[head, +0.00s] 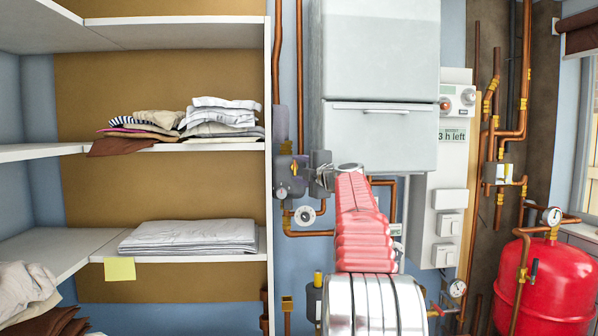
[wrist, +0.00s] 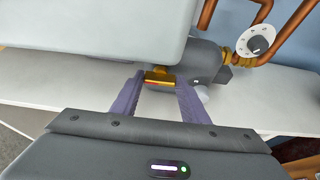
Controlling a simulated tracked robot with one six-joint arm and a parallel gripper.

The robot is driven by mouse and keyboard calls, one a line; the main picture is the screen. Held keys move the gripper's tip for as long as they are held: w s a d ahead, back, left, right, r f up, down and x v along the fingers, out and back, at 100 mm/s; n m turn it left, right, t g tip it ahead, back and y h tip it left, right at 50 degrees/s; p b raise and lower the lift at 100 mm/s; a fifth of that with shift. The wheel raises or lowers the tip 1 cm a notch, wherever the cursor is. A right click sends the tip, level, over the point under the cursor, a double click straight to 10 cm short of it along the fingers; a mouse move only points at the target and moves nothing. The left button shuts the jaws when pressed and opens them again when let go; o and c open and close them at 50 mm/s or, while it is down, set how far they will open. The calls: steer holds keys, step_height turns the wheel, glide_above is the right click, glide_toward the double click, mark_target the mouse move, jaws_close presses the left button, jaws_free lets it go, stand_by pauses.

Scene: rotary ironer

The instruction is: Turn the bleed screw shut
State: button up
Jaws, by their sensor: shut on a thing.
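The bleed screw looks to be the small brass piece with a red mark (wrist: 160,80) in the wrist view. It lies between the tips of my gripper (wrist: 161,84), whose two purple-grey fingers are closed on its sides. The screw sits by a dark grey pump-like body (wrist: 205,62) on the pipework. In the head view, my gripper (head: 318,174) reaches left to the grey pump unit (head: 289,178) beside the shelf. The screw is hidden there, and its thread cannot be seen.
A white boiler casing (head: 380,140) hangs just right of and above the pump. Copper pipes (head: 278,60) run close by. A shelf unit with folded laundry (head: 190,237) stands left. A red tank (head: 552,285) is at the right.

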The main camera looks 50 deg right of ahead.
steer(key=shift+w+a+f, duration=0.2)
steer(key=shift+f, duration=0.05)
steer(key=o, duration=0.8)
steer(key=shift+o, duration=1.3)
steer(key=shift+d+r, duration=0.1)
steer(key=shift+s, duration=0.1)
steer(key=shift+s+r, duration=0.1)
steer(key=shift+s, duration=0.05)
steer(key=shift+s, duration=0.6)
steer(key=v, duration=1.2)
steer(key=shift+a, duration=0.25)
